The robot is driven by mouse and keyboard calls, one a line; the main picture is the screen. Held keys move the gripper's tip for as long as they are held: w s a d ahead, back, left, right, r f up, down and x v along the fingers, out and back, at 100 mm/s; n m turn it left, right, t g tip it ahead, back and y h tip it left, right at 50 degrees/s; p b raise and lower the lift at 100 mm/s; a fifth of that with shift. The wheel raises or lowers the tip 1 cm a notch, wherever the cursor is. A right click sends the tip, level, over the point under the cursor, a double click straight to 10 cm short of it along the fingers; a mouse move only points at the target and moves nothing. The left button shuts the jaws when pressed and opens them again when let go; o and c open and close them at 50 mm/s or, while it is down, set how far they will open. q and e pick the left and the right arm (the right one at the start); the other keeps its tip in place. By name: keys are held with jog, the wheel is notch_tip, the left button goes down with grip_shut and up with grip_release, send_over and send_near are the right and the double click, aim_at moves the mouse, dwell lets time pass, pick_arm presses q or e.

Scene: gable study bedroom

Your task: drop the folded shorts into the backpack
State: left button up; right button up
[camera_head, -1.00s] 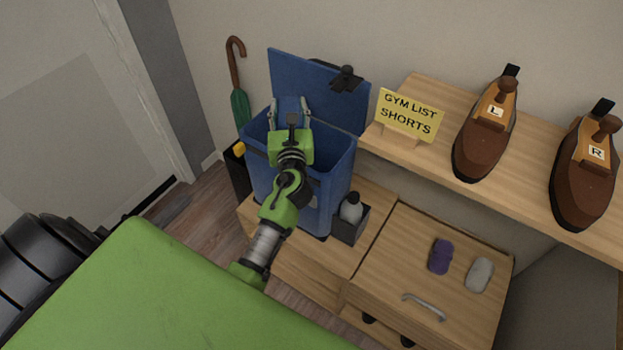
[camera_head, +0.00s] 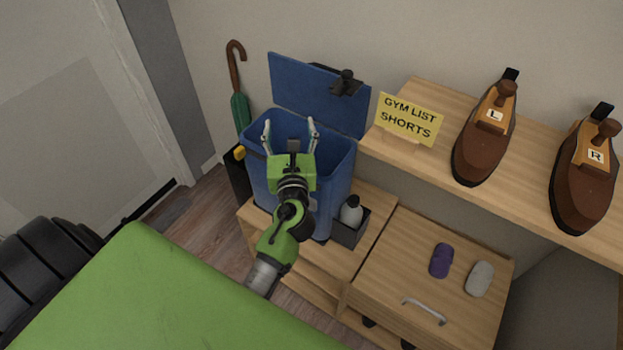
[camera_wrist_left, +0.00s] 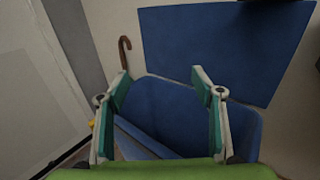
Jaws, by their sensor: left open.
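The blue backpack (camera_head: 335,178) stands upright on the low wooden unit, its flap (camera_head: 305,92) raised at the back and its top open. In the left wrist view the raised flap (camera_wrist_left: 215,50) fills the background. My left gripper (camera_head: 290,125) is above the backpack's mouth, its fingers spread wide with nothing between them. In the left wrist view the open gripper (camera_wrist_left: 160,78) shows the blue interior between and below its fingers. I cannot make out the folded shorts; most of the backpack's inside is hidden by my gripper and its walls. My right gripper is not in view.
A card reading "GYM LIST SHORTS" (camera_head: 409,117) and two brown shoe-shaped objects marked L (camera_head: 484,135) and R (camera_head: 585,175) stand on the shelf. A bottle (camera_head: 351,211) in a dark holder is beside the backpack. An umbrella (camera_head: 238,85) stands behind left.

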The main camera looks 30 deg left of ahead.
pick_arm(q)
jog(key=v, duration=0.5)
jog(key=shift+s+d, duration=0.15)
jog(key=shift+s, duration=0.1)
